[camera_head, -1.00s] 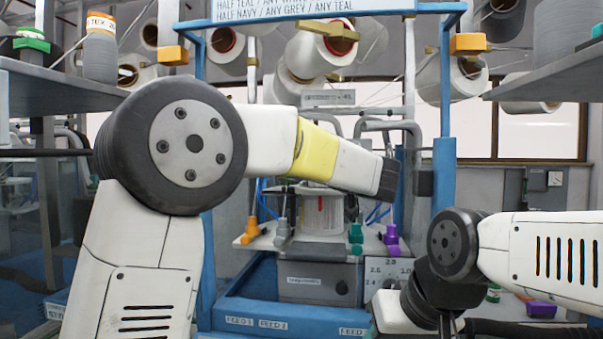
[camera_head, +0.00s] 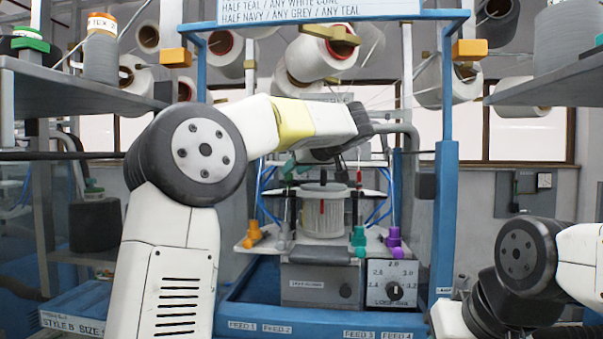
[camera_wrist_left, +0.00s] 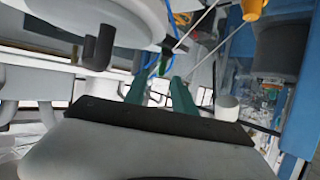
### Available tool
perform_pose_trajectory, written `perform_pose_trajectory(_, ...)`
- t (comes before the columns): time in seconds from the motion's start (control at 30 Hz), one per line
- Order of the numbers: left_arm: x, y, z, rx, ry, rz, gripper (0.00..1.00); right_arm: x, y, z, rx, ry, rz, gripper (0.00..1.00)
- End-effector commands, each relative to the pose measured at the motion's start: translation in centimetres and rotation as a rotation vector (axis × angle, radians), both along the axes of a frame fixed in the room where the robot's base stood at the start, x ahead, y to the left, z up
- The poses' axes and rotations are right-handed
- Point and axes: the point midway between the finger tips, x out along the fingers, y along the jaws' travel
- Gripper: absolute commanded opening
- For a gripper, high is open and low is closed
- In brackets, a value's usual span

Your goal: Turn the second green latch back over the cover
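My left arm reaches over the knitting machine in the head view. I cannot make out a green latch or the cover for certain. A green knob (camera_head: 358,238) stands on the plate right of the cylinder, apart from the gripper. My right arm shows at the lower right, but its gripper is out of view.
Blue uprights (camera_head: 447,210) frame the machine. An orange knob (camera_head: 253,234) and a purple knob (camera_head: 394,240) flank the cylinder. A dial box (camera_head: 392,283) sits at the front. Yarn cones hang above; shelves with cones stand at both sides. Thin yarns and blue tubes run near the gripper.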

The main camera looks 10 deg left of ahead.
Motion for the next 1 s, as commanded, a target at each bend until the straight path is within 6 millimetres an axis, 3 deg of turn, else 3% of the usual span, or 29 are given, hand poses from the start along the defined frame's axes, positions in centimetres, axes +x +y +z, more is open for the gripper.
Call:
perform_pose_trajectory(0.2, 1.7, 1.4, -0.9, 0.000, -0.001, 0.001, 0.32, 0.0, 0.0, 0.0, 0.000, 0.000, 0.000, 0.36)
perform_pose_trajectory(0.5, 1.9, 1.5, -1.0, 0.001, -0.002, 0.000, 0.32, 0.0, 0.0, 0.0, 0.000, 0.000, 0.000, 0.36)
perform_pose_trajectory(0.53, 1.9, 1.5, -1.0, 0.001, -0.002, 0.000, 0.30, 0.0, 0.0, 0.0, 0.000, 0.000, 0.000, 0.36)
perform_pose_trajectory(0.7, 1.9, 1.5, -1.0, 0.001, -0.002, 0.000, 0.00, 0.0, 0.0, 0.0, 0.000, 0.000, 0.000, 0.36)
perform_pose_trajectory(1.0, 2.1, 1.5, -1.0, -0.002, -0.001, 0.026, 0.00, 0.0, 0.0, 0.0, 0.000, 0.000, 0.000, 0.36)
